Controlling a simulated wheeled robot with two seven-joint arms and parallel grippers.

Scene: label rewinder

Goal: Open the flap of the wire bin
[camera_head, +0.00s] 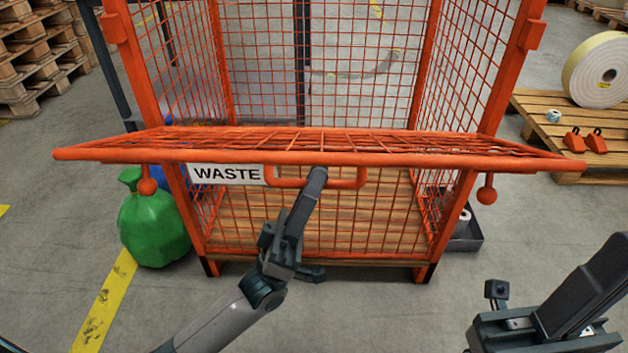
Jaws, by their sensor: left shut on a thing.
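The orange wire bin (330,228) stands in front of me with a wooden floor inside. Its mesh flap (420,148) is folded down toward me and lies close to level, its front bar facing me.
A green bag (152,222) stands left of the bin. A dark tray (466,238) lies at its right. Stacked pallets (38,55) stand at the far left.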

